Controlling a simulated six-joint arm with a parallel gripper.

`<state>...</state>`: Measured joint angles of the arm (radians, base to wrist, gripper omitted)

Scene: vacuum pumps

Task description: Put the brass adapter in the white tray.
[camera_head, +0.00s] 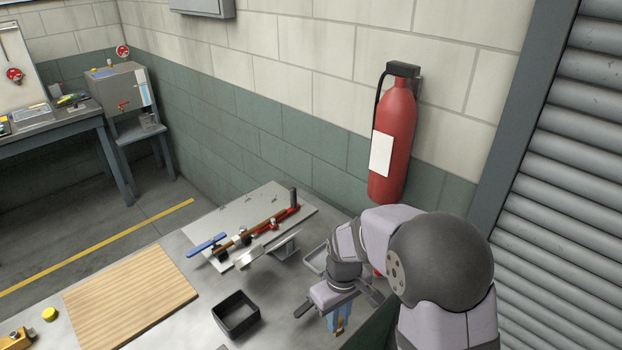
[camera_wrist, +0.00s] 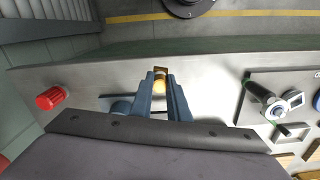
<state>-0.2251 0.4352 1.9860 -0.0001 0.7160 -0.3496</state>
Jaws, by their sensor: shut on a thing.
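My gripper (camera_head: 339,322) is low at the right part of the bench, in front of the black box's right side. In the wrist view, my gripper (camera_wrist: 161,84) has its two blue-grey fingers shut on the brass adapter (camera_wrist: 160,76), a small gold-coloured piece at the fingertips. In the head view, only a small bit of brass shows between the fingers. A small pale tray (camera_head: 312,262), seemingly the white tray, lies behind my gripper, partly hidden by my arm. The adapter is outside this tray. Its height above the bench is hard to tell.
An open black box (camera_head: 236,314) stands left of my gripper. A wooden board (camera_head: 130,293) lies farther left. A plate with a red-and-brown pump assembly (camera_head: 250,232) lies at the back. A red cap (camera_wrist: 52,97) stands on the bench. A fire extinguisher (camera_head: 393,140) hangs on the wall.

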